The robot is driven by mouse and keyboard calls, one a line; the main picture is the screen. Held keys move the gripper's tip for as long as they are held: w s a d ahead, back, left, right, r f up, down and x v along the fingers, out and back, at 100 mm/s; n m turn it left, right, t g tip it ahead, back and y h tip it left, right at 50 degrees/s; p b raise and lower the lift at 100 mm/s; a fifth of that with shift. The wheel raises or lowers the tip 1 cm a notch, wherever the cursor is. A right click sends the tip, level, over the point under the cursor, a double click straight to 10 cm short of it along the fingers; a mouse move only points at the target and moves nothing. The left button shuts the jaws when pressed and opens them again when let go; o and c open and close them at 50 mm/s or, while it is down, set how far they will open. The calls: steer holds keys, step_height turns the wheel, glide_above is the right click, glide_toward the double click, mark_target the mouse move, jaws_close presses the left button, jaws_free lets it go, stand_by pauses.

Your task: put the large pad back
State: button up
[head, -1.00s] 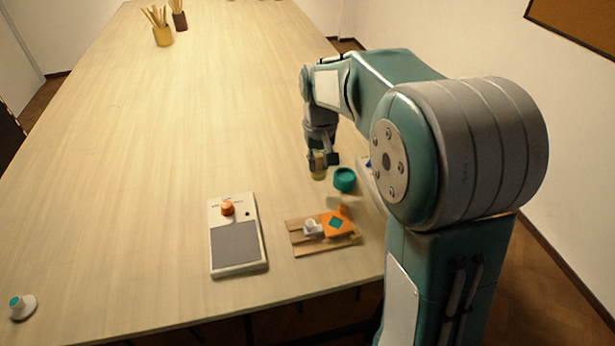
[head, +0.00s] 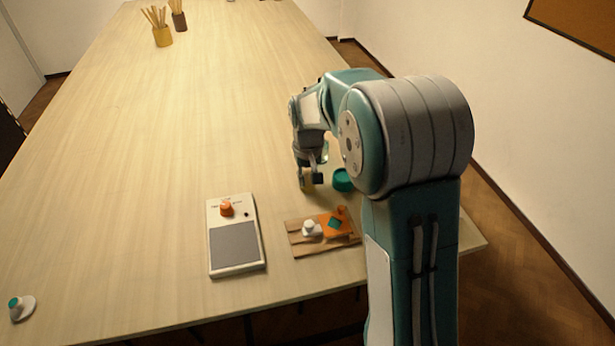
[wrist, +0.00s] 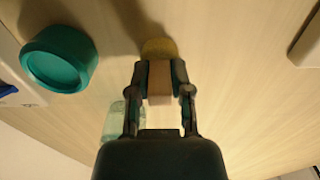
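My gripper (head: 308,182) is low over the table, just left of a teal round pot. In the wrist view its fingers (wrist: 161,82) are closed on both sides of a tan block, with a round yellow part (wrist: 158,48) beyond it. The two look like one held piece, a yellow pad with a tan grip. In the head view the yellow part (head: 306,183) shows at the fingertips; I cannot tell whether it touches the table. A slatted wooden board (head: 296,238) lies nearer, carrying a white knobbed piece (head: 311,229) and an orange piece (head: 327,225) with a teal diamond.
The teal pot (wrist: 60,58) stands close beside my gripper. A clear glass-like thing (wrist: 113,120) is near the fingers. A pale device (head: 251,263) with a grey panel and orange knob lies left of the board. A white teal-topped knob (head: 22,308) is far left. The table middle is clear.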

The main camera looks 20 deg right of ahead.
mark_target(308, 172)
steer(key=shift+o, duration=0.9)
step_height(308, 172, up, 12)
steer(key=s+r+t, duration=0.1)
steer(key=s+r, duration=0.2)
steer(key=s, duration=0.4)
steer(key=s+r+t, duration=0.2)
steer(key=s+r, duration=0.1)
steer(key=s, duration=0.5)
steer(key=s+f+t, duration=0.2)
steer(key=s+f, duration=0.1)
steer(key=s, duration=0.9)
steer(key=shift+s+f, duration=0.15)
steer(key=shift+f, duration=0.1)
